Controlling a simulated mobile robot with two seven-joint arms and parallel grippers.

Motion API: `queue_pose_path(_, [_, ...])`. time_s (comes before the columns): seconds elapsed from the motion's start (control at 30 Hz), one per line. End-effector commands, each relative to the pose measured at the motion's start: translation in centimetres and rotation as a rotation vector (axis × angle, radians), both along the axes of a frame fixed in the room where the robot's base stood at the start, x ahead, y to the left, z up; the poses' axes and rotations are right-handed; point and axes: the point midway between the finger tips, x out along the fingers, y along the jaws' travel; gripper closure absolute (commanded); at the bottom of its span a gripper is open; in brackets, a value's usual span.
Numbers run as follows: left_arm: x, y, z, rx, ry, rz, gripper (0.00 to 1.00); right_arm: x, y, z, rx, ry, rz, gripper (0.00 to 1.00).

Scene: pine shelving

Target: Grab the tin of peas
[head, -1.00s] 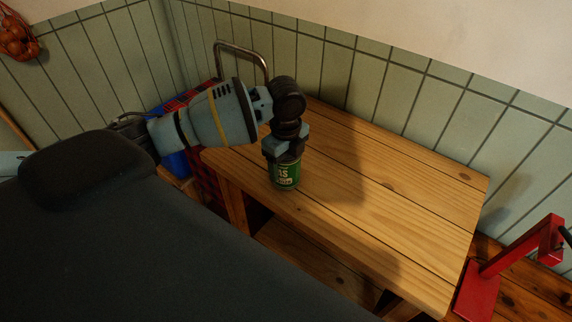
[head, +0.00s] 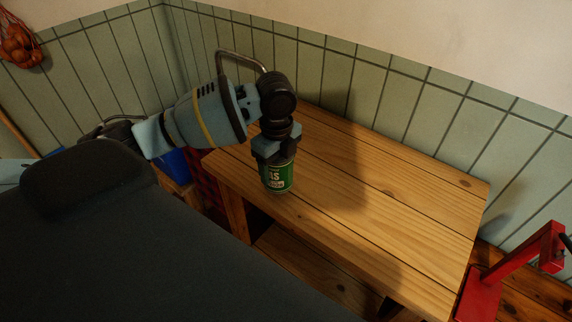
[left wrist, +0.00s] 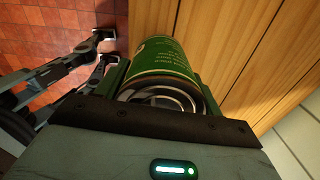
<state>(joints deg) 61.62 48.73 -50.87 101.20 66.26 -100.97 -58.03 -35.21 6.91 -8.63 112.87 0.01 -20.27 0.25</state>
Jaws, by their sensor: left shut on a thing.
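The tin of peas (head: 277,178) is a green can with a pale label, upright in the head view at the left end of the pine shelf's top board. My left gripper (head: 275,160) comes down on it from above and is shut on its upper part. In the left wrist view the green tin (left wrist: 165,60) sits between the fingers of the left gripper (left wrist: 160,85), its metal lid towards the camera. Whether its base touches the board I cannot tell. My right gripper is not in view.
The pine shelf's top (head: 370,205) is otherwise bare, with a lower board (head: 310,275) beneath. A tiled wall (head: 400,95) runs behind it. A red stand (head: 515,265) is at the right end.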

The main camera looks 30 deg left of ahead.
Motion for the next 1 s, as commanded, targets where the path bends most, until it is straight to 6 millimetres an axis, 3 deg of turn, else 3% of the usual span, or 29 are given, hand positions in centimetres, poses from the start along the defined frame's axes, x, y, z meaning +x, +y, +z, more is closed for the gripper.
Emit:
queue_pose_path(0.3, [-7.4,2.7,1.1,0.003,-0.007,0.002,0.71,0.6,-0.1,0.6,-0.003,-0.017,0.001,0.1])
queue_pose_path(0.5, [-10.6,3.8,1.3,0.001,-0.006,0.001,0.71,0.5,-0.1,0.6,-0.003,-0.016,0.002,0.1])
queue_pose_path(0.7, [-12.1,4.2,1.4,0.0,-0.006,0.001,0.71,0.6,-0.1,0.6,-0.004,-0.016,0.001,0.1])
queue_pose_path(1.0, [-12.5,4.3,1.5,-0.002,-0.007,0.001,0.71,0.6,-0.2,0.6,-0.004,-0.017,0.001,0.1])
